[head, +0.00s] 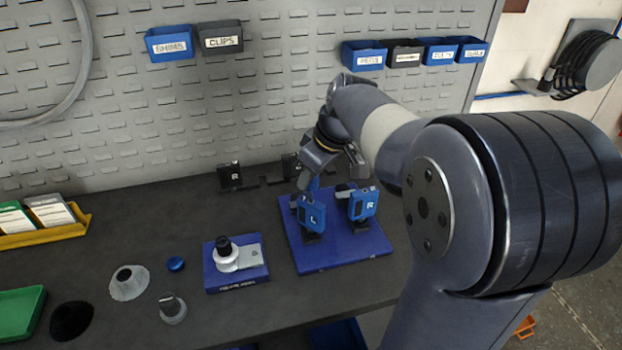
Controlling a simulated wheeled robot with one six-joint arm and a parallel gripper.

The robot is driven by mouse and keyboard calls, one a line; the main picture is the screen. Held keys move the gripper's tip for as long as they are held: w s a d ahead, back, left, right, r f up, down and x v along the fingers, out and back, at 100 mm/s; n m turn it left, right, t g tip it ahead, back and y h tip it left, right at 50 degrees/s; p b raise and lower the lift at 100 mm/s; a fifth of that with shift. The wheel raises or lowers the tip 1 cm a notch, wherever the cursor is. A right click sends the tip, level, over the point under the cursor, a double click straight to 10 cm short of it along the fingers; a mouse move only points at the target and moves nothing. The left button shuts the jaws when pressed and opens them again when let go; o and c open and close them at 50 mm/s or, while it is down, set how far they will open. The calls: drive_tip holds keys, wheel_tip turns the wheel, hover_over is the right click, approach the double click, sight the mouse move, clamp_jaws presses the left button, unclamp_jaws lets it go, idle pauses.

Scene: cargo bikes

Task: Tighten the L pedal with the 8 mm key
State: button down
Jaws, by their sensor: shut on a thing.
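The L pedal (311,214) is blue with a white letter L and stands upright on a blue base plate (334,256). The R pedal (363,204), also blue, stands to its right on the same plate. My gripper (312,178) is just above and behind the L pedal, pointing down. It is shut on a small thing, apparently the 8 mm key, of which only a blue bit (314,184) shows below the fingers. The key's tip is hidden, so I cannot tell whether it sits in the pedal.
Left of the plate is a blue block (238,279) with a white and black fixture. Loose cones, a blue cap (176,264) and a small knob (172,308) lie farther left. Black holders (230,177) stand by the perforated wall. My arm hides the bench's right side.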

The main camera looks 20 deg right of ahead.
drive_tip(key=shift+f, duration=0.1)
drive_tip(key=n, duration=0.2)
drive_tip(key=n+g+y, duration=0.1)
drive_tip(key=n, duration=0.1)
drive_tip(key=shift+g, duration=0.3)
drive_tip(key=shift+n+g+p, duration=0.3)
drive_tip(key=shift+n, duration=0.9)
drive_tip(key=n+g+p, duration=0.1)
drive_tip(key=n, duration=0.2)
drive_tip(key=shift+y, duration=0.4)
drive_tip(key=shift+f, duration=0.1)
